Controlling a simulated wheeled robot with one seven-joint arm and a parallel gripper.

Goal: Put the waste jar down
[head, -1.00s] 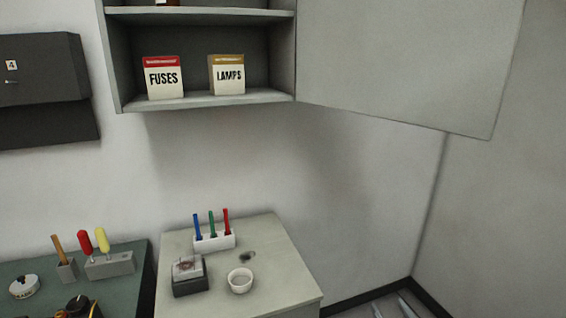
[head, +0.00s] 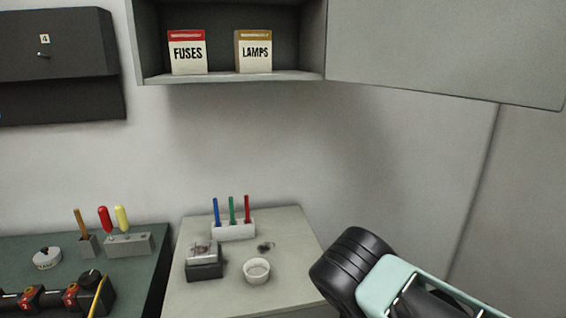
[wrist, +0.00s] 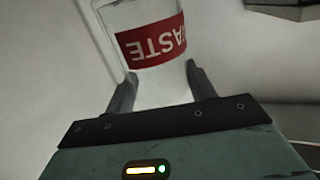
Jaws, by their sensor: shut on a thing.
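The waste jar (wrist: 150,45) is clear with a red band that reads WASTE, upside down in the wrist view. My gripper (wrist: 162,88) is shut on it, one dark finger on each side. The background behind the jar is a pale, plain surface. The jar's far end is cut off by the top of the wrist view. In the head view neither the jar nor my fingers show; only part of my arm is visible at the lower right.
A green bench (head: 60,272) with tools stands left. An open wall cabinet (head: 230,78) with FUSES and LAMPS boxes hangs above.

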